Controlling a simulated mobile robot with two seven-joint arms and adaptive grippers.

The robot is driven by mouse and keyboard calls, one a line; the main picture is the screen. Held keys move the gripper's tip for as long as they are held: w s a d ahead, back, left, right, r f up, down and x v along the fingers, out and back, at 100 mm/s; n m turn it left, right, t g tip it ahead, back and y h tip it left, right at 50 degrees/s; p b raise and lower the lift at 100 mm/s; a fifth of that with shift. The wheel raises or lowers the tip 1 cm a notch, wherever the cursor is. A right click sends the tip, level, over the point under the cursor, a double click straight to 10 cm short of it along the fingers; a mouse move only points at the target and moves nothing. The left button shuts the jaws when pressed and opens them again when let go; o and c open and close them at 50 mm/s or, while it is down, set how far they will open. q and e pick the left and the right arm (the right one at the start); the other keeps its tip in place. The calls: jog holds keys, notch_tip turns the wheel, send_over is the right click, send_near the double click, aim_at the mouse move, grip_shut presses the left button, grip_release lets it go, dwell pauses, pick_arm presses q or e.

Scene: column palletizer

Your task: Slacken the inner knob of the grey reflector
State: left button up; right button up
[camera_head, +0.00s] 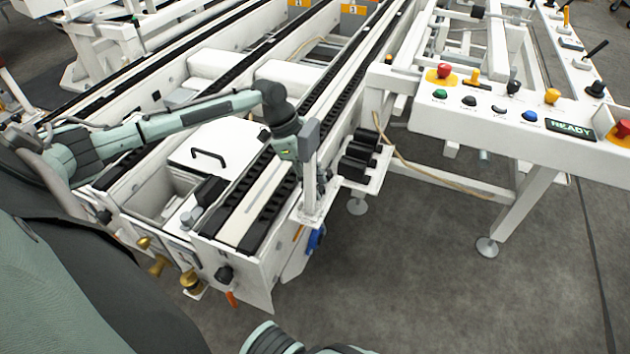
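A small grey block (309,138), which looks like the grey reflector, sits at the top of a white upright bracket (312,190) at the near end of the conveyor. The inner knob cannot be made out; my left wrist and the bracket cover that area. My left arm reaches in from the left over the conveyor, its wrist bent down just left of the grey block. My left gripper (321,179) is small, dark and partly hidden behind the bracket. Its fingers are too unclear to tell open from shut. My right gripper is out of view; only part of my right arm shows at the bottom edge.
A control panel with coloured buttons and a READY label (571,129) stands at the right. A white lid with a black handle (208,154) lies below my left forearm. Brass knobs (158,265) stick out at the front left. The floor at lower right is clear.

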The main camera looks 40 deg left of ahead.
pick_arm(q)
jog(key=v, duration=1.2)
jog(key=shift+d, duration=0.1)
